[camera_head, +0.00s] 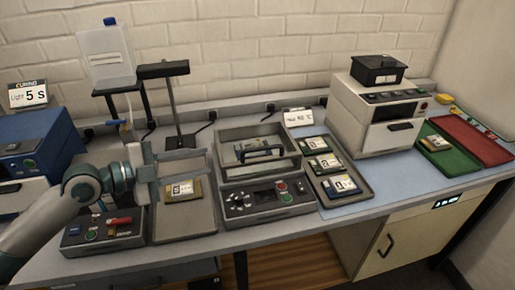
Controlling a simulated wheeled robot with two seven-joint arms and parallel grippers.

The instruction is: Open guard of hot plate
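The hot plate (268,200) stands at the middle of the bench, a grey unit with a dark control panel, a knob and red and green buttons. Its guard (289,141) is a framed, see-through cover with a black bar handle (261,154). The guard looks closed over the plate; a small labelled item shows dimly inside. My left gripper (150,172) is left of the hot plate, above a grey tray, apart from the guard and handle. Its fingers blend with the grey parts behind, so their opening is unclear. My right gripper is out of view.
The grey tray (190,222) holds a tan labelled piece, beside a black stand (178,105). A dark tray (359,189) with several labelled pieces lies right of the hot plate. A white oven-like box (373,120) stands behind it. A small control box (104,232) lies below my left arm.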

